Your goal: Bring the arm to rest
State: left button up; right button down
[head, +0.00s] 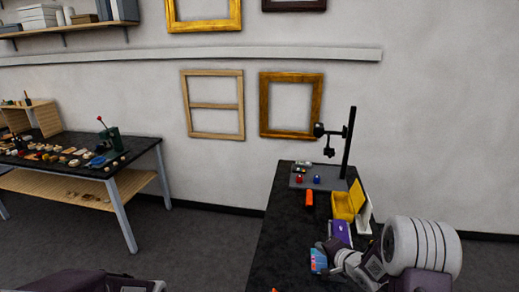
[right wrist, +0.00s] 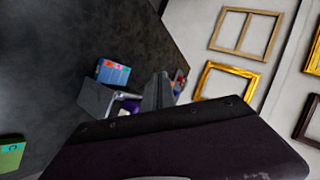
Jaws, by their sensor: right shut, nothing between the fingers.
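My right arm comes in from the lower right of the head view, over the near end of the dark worktable (head: 283,228). Its gripper (head: 336,252) is shut and empty, beside a small blue-and-orange box (head: 318,262) and a purple object (head: 341,232). I cannot tell in the head view whether it touches either one. In the right wrist view the shut fingers (right wrist: 146,97) show beyond the dark gripper body, with the blue box (right wrist: 113,72) apart from them.
A yellow bin (head: 347,203), an orange-red item (head: 309,197) and a black stand (head: 349,145) are farther back on the worktable. A green item (right wrist: 11,153) lies in the right wrist view. A cluttered bench (head: 75,150) stands left, with open floor between.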

jog(key=s+a+n+g+h+b, duration=0.2)
jog(key=s+a+n+g+b, duration=0.15)
jog(key=s+a, duration=0.5)
pick_arm(q)
jog(key=f, duration=0.5)
jog(key=shift+s+a, duration=0.1)
jog(key=shift+a, duration=0.1)
pick_arm(e)
jog(key=s+d+f+n+g, duration=0.1)
jog(key=s+f+n+g, duration=0.1)
jog(key=s, duration=0.7)
jog(key=s+d+f+n+g, duration=0.1)
jog(key=s+f+n+g, duration=0.2)
jog(key=s, duration=0.7)
jog(key=shift+s+f+n+g+h, duration=0.25)
jog(key=shift+n+g, duration=0.5)
jog(key=shift+n, duration=0.4)
